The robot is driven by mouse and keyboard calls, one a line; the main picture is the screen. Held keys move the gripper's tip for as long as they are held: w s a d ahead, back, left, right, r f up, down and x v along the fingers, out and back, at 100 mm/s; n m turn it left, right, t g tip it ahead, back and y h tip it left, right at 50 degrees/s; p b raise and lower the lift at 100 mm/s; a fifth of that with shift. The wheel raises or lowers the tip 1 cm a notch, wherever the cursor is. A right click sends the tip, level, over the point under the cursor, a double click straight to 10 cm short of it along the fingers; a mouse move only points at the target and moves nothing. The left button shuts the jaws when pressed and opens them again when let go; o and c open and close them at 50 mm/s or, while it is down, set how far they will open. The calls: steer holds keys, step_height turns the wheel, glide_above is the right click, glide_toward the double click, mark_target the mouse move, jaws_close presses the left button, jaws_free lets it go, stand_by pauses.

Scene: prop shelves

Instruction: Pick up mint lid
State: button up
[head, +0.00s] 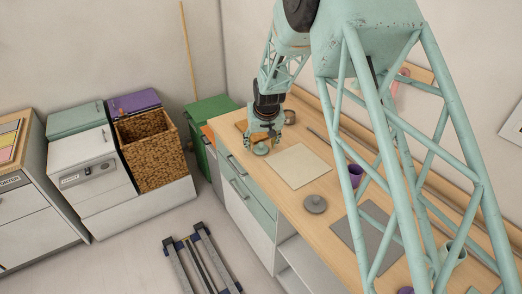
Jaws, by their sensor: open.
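A small round pale-green piece, which looks like the mint lid (261,150), lies on the wooden counter near its left edge. My gripper (263,138) points down just above it, with its fingers spread. The fingers partly cover the lid, and I cannot tell whether they touch it.
A cream sheet (299,167) lies right beside the lid. A grey knobbed lid (315,204), a purple cup (356,174) and a grey mat (362,234) are nearer on the counter (279,203).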

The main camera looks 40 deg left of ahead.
steer(key=shift+a+f, duration=0.1)
steer(key=shift+f, duration=0.15)
stand_by(0.4)
steer(key=c, duration=0.8)
